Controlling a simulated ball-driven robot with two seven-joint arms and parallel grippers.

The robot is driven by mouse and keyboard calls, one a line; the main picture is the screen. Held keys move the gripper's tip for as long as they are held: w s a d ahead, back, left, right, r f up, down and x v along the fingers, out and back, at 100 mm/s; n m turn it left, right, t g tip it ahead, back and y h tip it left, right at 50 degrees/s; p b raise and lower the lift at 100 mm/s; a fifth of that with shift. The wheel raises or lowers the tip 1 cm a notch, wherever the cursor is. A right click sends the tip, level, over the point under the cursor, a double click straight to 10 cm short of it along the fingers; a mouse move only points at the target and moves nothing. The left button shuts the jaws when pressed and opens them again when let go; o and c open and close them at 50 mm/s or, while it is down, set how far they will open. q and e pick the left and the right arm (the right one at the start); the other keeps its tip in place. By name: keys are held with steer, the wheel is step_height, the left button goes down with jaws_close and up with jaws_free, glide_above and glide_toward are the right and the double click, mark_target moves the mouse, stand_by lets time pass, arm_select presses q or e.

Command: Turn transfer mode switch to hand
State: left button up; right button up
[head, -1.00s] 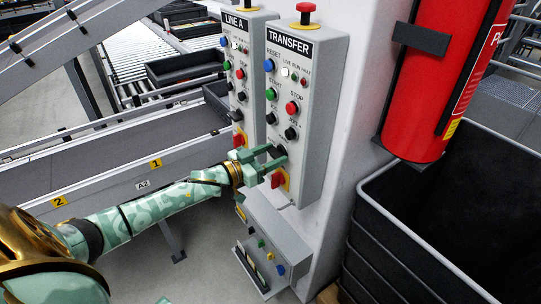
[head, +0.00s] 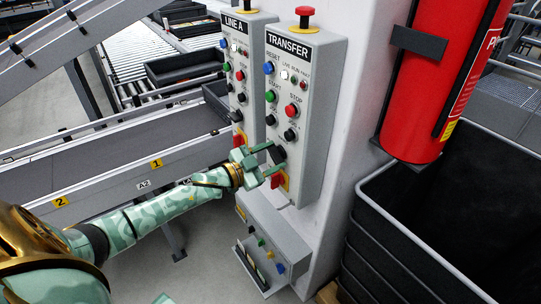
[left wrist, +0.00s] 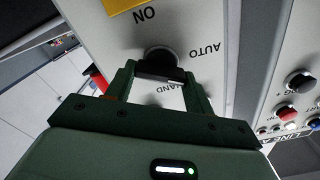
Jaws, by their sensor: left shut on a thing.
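The TRANSFER control box (head: 328,110) is mounted on a white column. Its black mode switch knob (head: 278,154) is low on the face, just above the red rotary switch (head: 278,181). My left gripper (head: 269,163) is at the knob, one finger on each side. In the left wrist view, my left gripper (left wrist: 160,82) is shut on the black knob (left wrist: 160,62). The printed words AUTO and HAND show inverted beside it, with HAND partly hidden by a finger. I cannot tell which word the knob points to. My right gripper is not in view.
The LINE A box (head: 238,70) stands just left, with similar buttons. The TRANSFER box has a red emergency button (head: 305,12) on top. A smaller grey box (head: 270,245) sits below. A fire extinguisher (head: 430,80) and black bin (head: 440,210) are at right.

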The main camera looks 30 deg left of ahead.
arm_select(q)
steer(key=m, duration=0.5)
steer(key=shift+d+f+m, duration=0.1)
steer(key=shift+f+m, duration=0.05)
steer(key=shift+m, duration=0.15)
steer(key=m+b, duration=0.1)
steer(key=m, duration=0.5)
steer(key=shift+f+b, duration=0.15)
steer(key=shift+b, duration=0.2)
steer(key=shift+m, duration=0.3)
steer(key=o, duration=1)
steer(key=shift+s, duration=0.1)
steer(key=v, duration=1.6)
steer(key=shift+s, duration=0.1)
